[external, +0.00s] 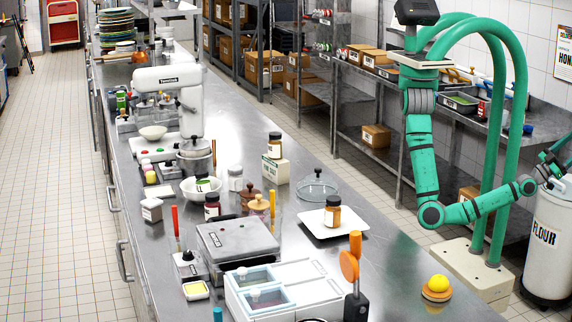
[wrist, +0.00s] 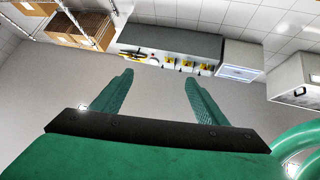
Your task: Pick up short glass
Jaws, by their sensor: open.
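I cannot pick out a short glass for certain in either view. A small clear jar (external: 235,180) with a light lid stands on the steel counter (external: 385,262) in the external view. A clear glass dome with a knob (external: 317,186) sits to its right.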

